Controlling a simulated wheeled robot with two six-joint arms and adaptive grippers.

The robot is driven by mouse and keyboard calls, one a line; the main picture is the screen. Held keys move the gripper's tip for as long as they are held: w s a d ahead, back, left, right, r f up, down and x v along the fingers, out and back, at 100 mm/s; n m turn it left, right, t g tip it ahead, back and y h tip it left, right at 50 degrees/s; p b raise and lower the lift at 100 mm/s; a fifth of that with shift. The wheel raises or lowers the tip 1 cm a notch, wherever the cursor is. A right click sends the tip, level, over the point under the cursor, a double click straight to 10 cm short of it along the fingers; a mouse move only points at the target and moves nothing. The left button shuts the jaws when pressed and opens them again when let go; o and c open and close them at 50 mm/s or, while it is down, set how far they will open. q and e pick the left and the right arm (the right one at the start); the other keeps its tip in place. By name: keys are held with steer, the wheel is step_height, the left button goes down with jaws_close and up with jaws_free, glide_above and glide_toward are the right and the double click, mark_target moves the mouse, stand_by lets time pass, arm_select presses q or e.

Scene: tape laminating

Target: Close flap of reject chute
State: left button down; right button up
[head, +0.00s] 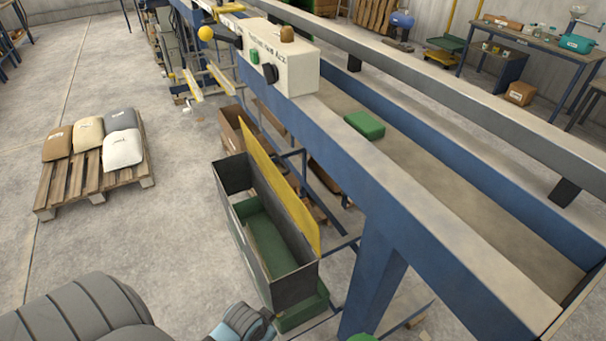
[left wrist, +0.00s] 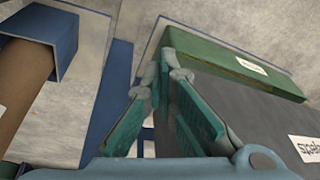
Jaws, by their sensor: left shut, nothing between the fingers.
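The reject chute is a dark grey open-topped box (head: 296,287) beside the blue conveyor frame. Its yellow flap (head: 283,198) stands raised along the conveyor side, leaving the top open, and green shows inside. My left gripper (head: 266,316) is low in the head view, close to the near end of the chute; contact cannot be told. The flap does not show in that view. My right gripper is not in view.
A green base (head: 302,316) sits under the chute. The conveyor (head: 440,180) carries a green pack (head: 364,125), and a control box (head: 290,65) stands on its frame. A pallet (head: 78,190) with several sacks is at left. Floor between pallet and chute is clear.

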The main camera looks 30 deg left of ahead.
arm_select(q)
steer(key=w+r+m+p, duration=0.15)
steer(key=w+r, duration=0.25)
steer(key=r, duration=0.4)
steer(key=w+r+m+t+h+p, duration=0.1)
steer(key=w+r+p, duration=0.1)
steer(key=w+r, duration=0.35)
steer(key=w+r+m+p, duration=0.1)
steer(key=w+r, duration=0.1)
steer(key=r, duration=0.7)
steer(key=w+a+r+h, duration=0.2)
steer(key=w+a+r, duration=0.7)
steer(key=w+r, duration=0.4)
steer(key=x, duration=0.8)
steer(key=shift+s+d+f+m, duration=0.25)
steer(key=shift+d+m, duration=0.1)
steer(key=shift+m, duration=0.1)
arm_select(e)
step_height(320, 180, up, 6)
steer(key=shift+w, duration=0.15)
arm_select(q)
steer(key=shift+f, duration=0.1)
